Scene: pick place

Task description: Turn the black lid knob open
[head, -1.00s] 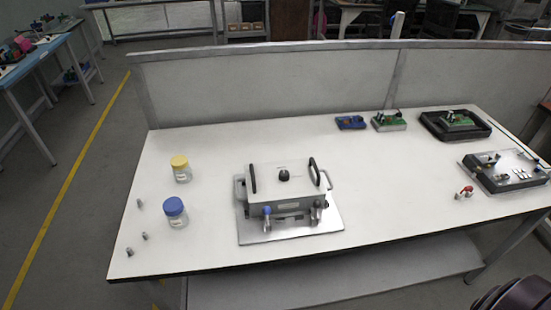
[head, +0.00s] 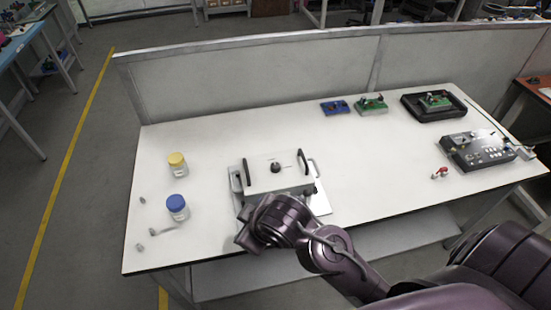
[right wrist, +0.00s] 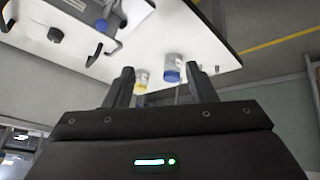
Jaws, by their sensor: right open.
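The black lid knob (head: 275,167) stands on top of the grey-white box (head: 262,182), between two black handles. The box sits on a metal plate (head: 320,203) on the white table. The knob (right wrist: 55,34) also shows at the upper left of the right wrist view, off to the side of my fingers. My right gripper (right wrist: 164,78) is open, with nothing between its fingers. In the head view my right arm reaches in front of the box and covers its front; the fingers are not clearly visible there. My left gripper is in neither view.
A yellow-lidded jar (head: 177,162) and a blue-lidded jar (head: 177,207) stand left of the box, near small metal parts (head: 140,247). Circuit boards (head: 371,104), a black tray (head: 434,105) and a dark device (head: 478,150) are at the right.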

